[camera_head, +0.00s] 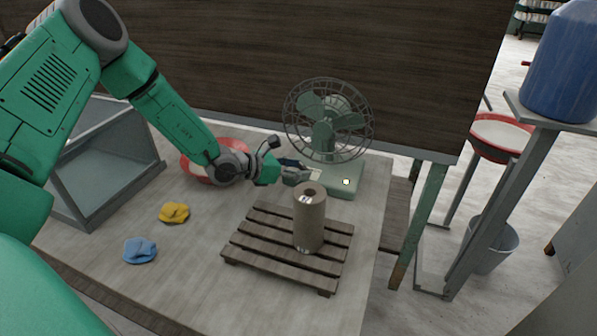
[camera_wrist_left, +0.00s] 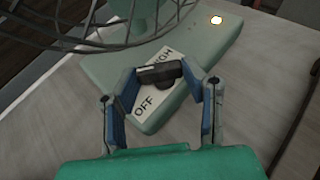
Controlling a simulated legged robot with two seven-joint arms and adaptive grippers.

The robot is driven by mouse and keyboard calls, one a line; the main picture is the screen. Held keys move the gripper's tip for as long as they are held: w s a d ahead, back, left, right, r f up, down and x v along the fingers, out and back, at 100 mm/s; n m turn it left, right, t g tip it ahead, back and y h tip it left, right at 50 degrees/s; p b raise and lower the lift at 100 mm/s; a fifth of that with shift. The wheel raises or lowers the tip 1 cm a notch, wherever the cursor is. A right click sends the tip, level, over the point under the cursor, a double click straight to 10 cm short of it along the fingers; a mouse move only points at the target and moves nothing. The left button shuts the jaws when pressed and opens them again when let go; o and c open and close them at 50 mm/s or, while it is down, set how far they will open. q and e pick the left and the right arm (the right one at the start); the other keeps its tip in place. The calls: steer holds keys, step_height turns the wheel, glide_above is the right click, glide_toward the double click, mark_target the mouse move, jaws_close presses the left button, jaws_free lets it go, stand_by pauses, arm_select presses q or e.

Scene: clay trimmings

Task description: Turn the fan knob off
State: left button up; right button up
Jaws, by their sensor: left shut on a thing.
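The green fan (camera_head: 328,125) stands at the back of the table, its base reaching toward the front. In the left wrist view its black knob (camera_wrist_left: 160,74) sits on a white label with OFF at the lower left and HIGH at the upper right. The knob's white mark lies at its left end, beside neither word clearly. My left gripper (camera_wrist_left: 164,78) is shut on the knob, with a blue finger on each side. In the head view the left gripper (camera_head: 298,174) reaches the fan base and hides the knob. My right gripper is out of view.
A brown cylinder (camera_head: 309,222) stands on a wooden pallet (camera_head: 262,248), close in front of my left gripper. A small lit spot (camera_head: 346,182) shows on the fan base. Yellow (camera_head: 174,212) and blue (camera_head: 140,250) cloths, a red-rimmed bowl (camera_head: 190,172) and a glass-sided box (camera_head: 100,165) lie left.

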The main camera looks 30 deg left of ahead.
arm_select(q)
steer(key=shift+d+r+n+t+y, duration=0.1)
steer(key=shift+n+t+y, duration=0.3)
steer(key=shift+n+y, duration=0.3)
steer(key=shift+d+n+t+y+p, duration=0.15)
steer(key=shift+n+t+y+p, duration=0.35)
steer(key=shift+n+y+p, duration=1.05)
steer(key=shift+n+y+b, duration=0.35)
steer(key=shift+n+y, duration=0.1)
steer(key=shift+y, duration=0.3)
steer(key=shift+r, duration=0.1)
steer(key=o, duration=1.2)
steer(key=shift+c, duration=0.2)
steer(key=shift+s, duration=0.1)
steer(key=shift+s, duration=0.25)
steer(key=v, duration=1.1)
